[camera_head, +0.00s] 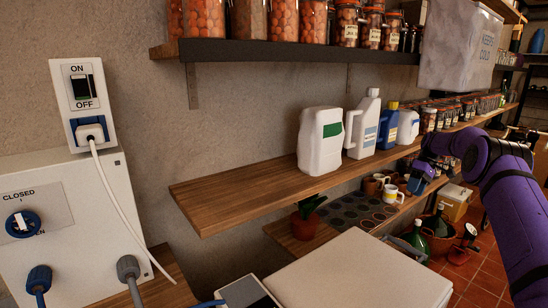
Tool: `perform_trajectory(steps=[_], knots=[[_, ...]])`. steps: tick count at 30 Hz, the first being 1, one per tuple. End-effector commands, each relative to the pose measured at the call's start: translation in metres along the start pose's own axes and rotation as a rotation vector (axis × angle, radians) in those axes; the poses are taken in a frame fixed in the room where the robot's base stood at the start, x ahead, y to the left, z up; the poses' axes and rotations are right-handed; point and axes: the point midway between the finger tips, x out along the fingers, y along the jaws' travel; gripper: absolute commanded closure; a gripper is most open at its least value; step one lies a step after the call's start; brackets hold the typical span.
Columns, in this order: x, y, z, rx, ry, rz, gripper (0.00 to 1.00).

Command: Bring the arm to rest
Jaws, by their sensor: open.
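My purple arm comes in from the right edge and its end reaches left, level with the wooden shelf. My gripper (420,184), with blue parts, points down and to the left in front of the shelf's right part. I see nothing held in it. It is small in this view, and the arm hides part of the shelves behind it.
A wooden shelf (225,192) carries white jugs (320,140) and a blue bottle (388,127). Jars (283,20) stand on the shelf above. Below are mugs (392,193) and a potted plant (305,222). A pale flat top (360,275) lies in front, clear. A switch panel (85,100) is at left.

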Motion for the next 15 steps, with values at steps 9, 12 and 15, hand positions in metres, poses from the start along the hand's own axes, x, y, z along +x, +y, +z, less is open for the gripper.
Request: perform_trajectory(steps=[9, 12, 15], knots=[[-0.049, -0.08, -0.003, 0.052, 0.007, 0.111, 0.52], [-0.061, -0.105, -0.001, 0.069, 0.012, 0.145, 0.52], [-0.072, -0.13, 0.002, 0.086, 0.019, 0.177, 0.52]])
